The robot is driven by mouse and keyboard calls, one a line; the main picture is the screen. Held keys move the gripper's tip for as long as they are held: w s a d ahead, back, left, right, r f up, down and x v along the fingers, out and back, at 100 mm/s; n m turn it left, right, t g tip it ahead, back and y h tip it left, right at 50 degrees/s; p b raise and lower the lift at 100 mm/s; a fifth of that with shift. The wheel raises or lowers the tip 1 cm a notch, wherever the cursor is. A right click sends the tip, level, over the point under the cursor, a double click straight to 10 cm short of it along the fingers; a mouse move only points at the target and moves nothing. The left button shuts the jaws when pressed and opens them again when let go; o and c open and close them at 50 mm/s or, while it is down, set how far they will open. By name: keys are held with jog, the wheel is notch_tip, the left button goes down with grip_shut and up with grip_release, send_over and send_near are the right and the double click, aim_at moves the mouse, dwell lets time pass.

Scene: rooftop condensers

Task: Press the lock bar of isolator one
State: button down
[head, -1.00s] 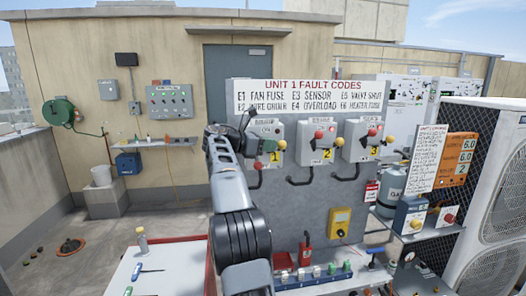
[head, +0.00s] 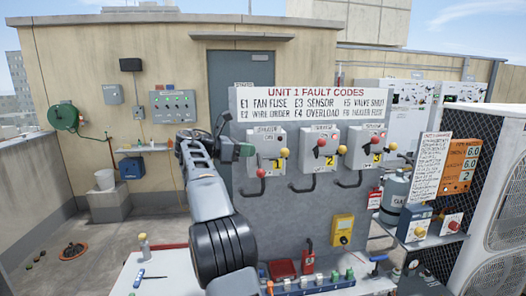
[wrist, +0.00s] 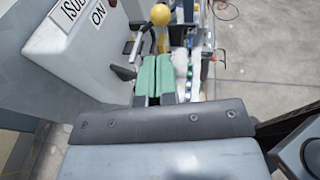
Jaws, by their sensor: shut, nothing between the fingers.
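Isolator one (head: 268,140) is the leftmost grey box on the panel, with a yellow 1 tag. A yellow ball knob (head: 285,153) is at its right side and a red ball (head: 261,173) is below its left part. My gripper (head: 246,150) has green fingertips close at the left edge of the box; contact cannot be told. In the wrist view the green fingers (wrist: 155,76) are together and empty. The box (wrist: 62,42) with an ON label is left of them, a dark lever tip (wrist: 124,72) is beside them, and the yellow ball (wrist: 160,15) is beyond. I cannot identify the lock bar clearly.
Isolator two (head: 318,150) and isolator three (head: 366,145) are to the right on the same panel (head: 300,215). The fault code sign (head: 310,103) is above. A bench (head: 180,270) with small tools is below. Open floor lies left.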

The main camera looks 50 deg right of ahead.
jog(key=shift+v, duration=2.5)
jog(key=w+f+m+t+y, duration=0.25)
jog(key=w+f+t, duration=0.25)
jog(key=f, duration=0.6)
jog(key=s+a+f+m+t+y, duration=0.2)
jog(key=a+f+m+y, duration=0.15)
jog(key=a+f, duration=0.3)
jog(key=s+a+f+m+t+y, duration=0.2)
jog(key=s+a+f+m+y, duration=0.1)
jog(key=s+a, duration=0.6)
jog(key=s+a+f+m+t+y+b, duration=0.1)
jog(key=s+a+f+m+t+y, duration=0.2)
jog(key=s+a+f, duration=0.3)
jog(key=s+a+y, duration=0.1)
jog(key=s+a, duration=0.3)
jog(key=a, duration=0.6)
jog(key=shift+s+a+f+y, duration=0.2)
jog(key=shift+s+f+y, duration=0.15)
jog(key=shift+y, duration=0.05)
